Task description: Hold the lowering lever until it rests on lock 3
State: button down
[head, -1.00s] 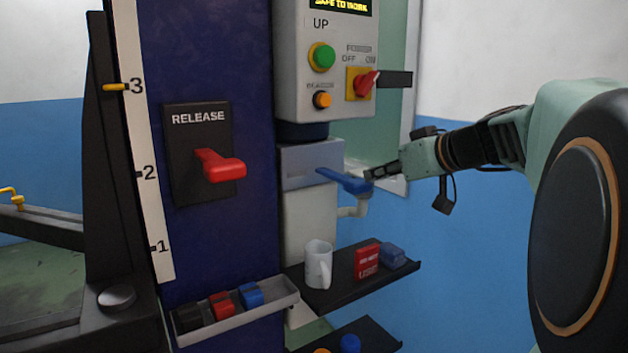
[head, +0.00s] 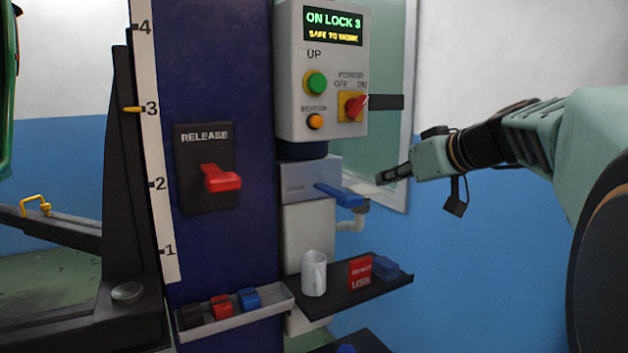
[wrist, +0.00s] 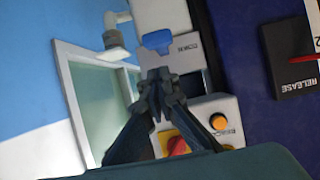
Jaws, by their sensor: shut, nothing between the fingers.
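The blue lowering lever (head: 340,195) sticks out from the grey block under the control box. It also shows in the wrist view (wrist: 157,40), beyond my fingertips. My gripper (head: 380,180) is shut and empty, a little to the right of and above the lever's end, with a small gap between them. In the wrist view my gripper (wrist: 156,74) has its fingertips together. The display (head: 333,26) reads "ON LOCK 3" and "SAFE TO WORK". The yellow pointer (head: 133,109) on the carriage is level with mark 3 on the white scale (head: 158,160).
A red release lever (head: 220,178) is on the blue column. The control box (head: 290,95) has a green UP button (head: 316,83), an orange button (head: 315,121) and a red switch (head: 355,106).

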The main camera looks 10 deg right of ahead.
jog(key=shift+s+r, duration=0.15)
jog(key=shift+s, duration=0.05)
dwell(0.6)
